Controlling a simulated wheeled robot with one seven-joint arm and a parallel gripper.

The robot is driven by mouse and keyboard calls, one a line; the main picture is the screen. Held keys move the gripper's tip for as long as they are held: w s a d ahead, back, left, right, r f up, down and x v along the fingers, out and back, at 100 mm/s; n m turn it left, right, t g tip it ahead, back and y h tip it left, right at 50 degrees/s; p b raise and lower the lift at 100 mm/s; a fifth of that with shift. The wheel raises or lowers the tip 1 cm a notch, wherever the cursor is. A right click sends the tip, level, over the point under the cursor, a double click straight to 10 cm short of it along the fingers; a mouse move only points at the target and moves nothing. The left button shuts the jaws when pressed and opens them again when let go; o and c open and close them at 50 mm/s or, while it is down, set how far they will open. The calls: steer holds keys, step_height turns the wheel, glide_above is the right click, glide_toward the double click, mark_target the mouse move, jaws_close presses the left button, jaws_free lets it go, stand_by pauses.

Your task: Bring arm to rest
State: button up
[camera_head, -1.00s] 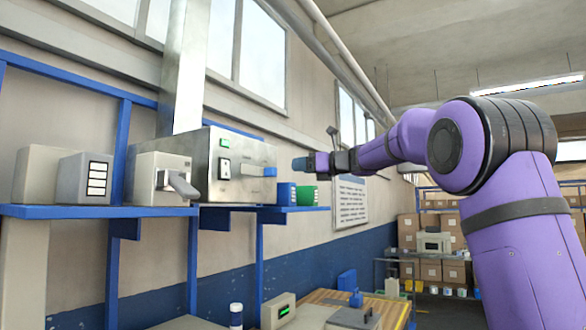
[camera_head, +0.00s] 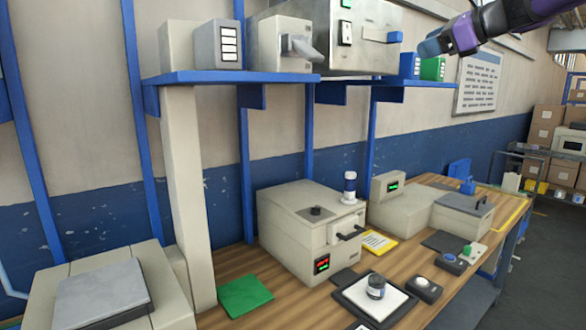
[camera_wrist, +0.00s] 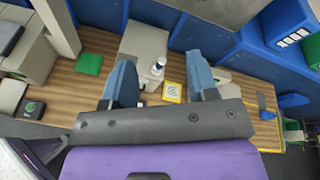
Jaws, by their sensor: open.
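My gripper (camera_head: 436,46) is at the upper right of the head view, in front of the blue and green boxes at the shelf's right end. In the wrist view my gripper (camera_wrist: 163,85) shows two blue fingers spread wide apart, with nothing held between them. The purple arm reaches in from the top right corner of the head view. The wrist camera looks down past the fingers onto the wooden bench, where a white bottle (camera_wrist: 158,66) and a yellow card (camera_wrist: 172,92) show beyond the gap.
A blue wall shelf (camera_head: 230,77) carries several machines, among them a metal box (camera_head: 350,60). Below, the wooden bench (camera_head: 290,305) holds a beige machine (camera_head: 300,235) with a bottle (camera_head: 349,188) on top, a scale with a jar (camera_head: 376,288), and a green mat (camera_head: 245,296). Shelving with cartons (camera_head: 548,118) stands at right.

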steer(key=s+f+n+g+h, duration=0.2)
steer(key=s+f+n, duration=0.5)
steer(key=s, duration=0.5)
steer(key=s+f+n+g+h, duration=0.2)
steer(key=s+f+n+h, duration=0.2)
steer(key=s+f+n, duration=0.4)
steer(key=s+a+f+n+g+h, duration=0.1)
steer(key=s+f+n+g+h, duration=0.1)
steer(key=s+f+n, duration=0.5)
steer(key=s+f+h, duration=0.1)
steer(key=s+f, duration=0.5)
steer(key=s, duration=0.3)
steer(key=shift+s+n, duration=0.25)
steer(key=shift+n, duration=0.05)
